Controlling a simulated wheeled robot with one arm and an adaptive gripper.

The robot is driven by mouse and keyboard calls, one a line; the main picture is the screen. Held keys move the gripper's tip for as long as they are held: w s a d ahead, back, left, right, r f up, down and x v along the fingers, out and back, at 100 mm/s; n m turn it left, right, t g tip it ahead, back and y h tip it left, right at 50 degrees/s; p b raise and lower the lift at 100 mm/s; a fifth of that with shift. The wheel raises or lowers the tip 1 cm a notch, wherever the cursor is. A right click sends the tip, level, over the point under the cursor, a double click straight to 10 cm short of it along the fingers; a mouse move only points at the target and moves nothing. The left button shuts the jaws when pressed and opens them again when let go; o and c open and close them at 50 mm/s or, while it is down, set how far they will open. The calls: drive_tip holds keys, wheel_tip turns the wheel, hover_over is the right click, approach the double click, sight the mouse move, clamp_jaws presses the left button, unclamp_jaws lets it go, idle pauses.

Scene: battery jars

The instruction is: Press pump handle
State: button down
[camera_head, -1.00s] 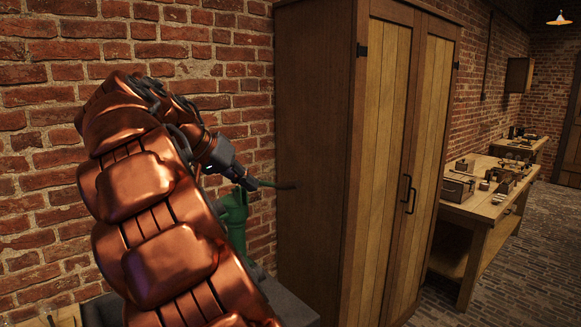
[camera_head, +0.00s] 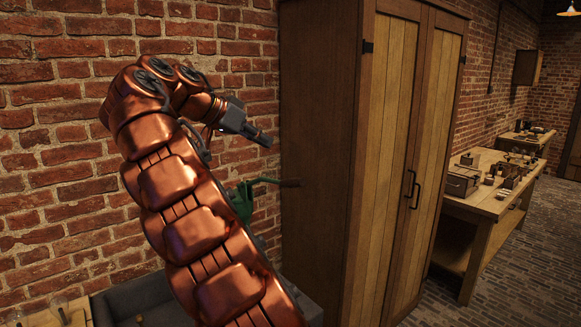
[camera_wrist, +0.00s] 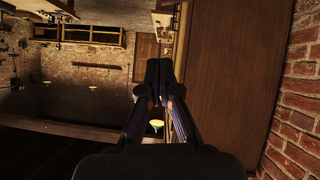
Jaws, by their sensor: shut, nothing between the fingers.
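The green pump (camera_head: 243,201) stands behind my arm in the head view, with much of its body hidden. Its handle (camera_head: 275,182) sticks out to the right and ends in a dark grip near the wardrobe's side. My gripper (camera_head: 266,140) is shut and empty, above the handle and apart from it in the picture. In the wrist view my gripper (camera_wrist: 159,70) shows its fingers together, with nothing held. The pump is not seen in the wrist view.
A tall wooden wardrobe (camera_head: 320,150) stands just right of the pump. A brick wall (camera_head: 55,160) is behind my arm. A dark grey basin (camera_head: 140,298) lies below. A workbench (camera_head: 480,205) with small items stands at the right, beside open floor (camera_head: 530,280).

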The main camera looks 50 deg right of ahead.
drive_tip(key=a+f+b+x, duration=0.1)
drive_tip(key=f+x, duration=0.1)
drive_tip(key=x, duration=1)
drive_tip(key=shift+f+b, duration=0.3)
drive_tip(key=shift+b, duration=0.1)
idle(0.6)
drive_tip(key=shift+f, duration=0.15)
idle(0.3)
